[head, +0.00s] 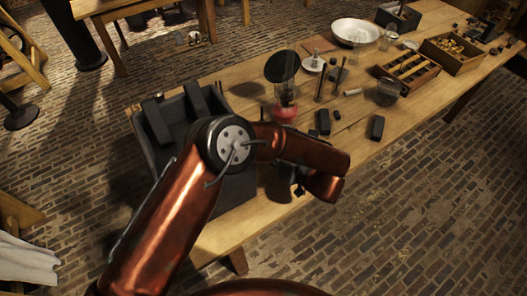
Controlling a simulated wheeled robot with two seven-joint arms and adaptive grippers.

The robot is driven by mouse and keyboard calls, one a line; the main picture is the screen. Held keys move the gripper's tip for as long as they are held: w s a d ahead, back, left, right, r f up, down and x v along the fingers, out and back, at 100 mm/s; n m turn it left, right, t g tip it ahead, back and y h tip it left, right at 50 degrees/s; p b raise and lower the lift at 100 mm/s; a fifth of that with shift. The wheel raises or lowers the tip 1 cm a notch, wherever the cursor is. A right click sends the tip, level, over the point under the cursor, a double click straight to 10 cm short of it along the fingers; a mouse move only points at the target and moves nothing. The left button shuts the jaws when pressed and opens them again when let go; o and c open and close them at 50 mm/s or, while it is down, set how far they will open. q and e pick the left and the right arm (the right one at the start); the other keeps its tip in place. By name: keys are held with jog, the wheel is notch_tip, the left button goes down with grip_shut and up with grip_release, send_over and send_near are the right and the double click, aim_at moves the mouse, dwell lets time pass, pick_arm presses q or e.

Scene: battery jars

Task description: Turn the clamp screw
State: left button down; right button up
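I cannot make out a clamp screw in this view; it may be too small or hidden behind my arm. My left arm, copper-coloured, comes up from the lower left, bends, and reaches right over the near edge of the wooden table (245,230). Only a small dark part of my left gripper (299,189) seems to show under the forearm. Its fingers are hidden, so I cannot tell open from shut. A glass jar (388,92) stands further right on the table. My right gripper is out of view.
A dark open box (146,135) with black slabs stands left of my arm. A black disc (282,67) stands above a red-based object (285,112). Black blocks (377,127) lie to the right. Wooden trays (453,52) and a white basin (356,32) are further back.

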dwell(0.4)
pick_arm(q)
jog(key=c, duration=1.6)
grip_release()
jog(key=v, duration=1.2)
jog(key=shift+w+d, duration=0.1)
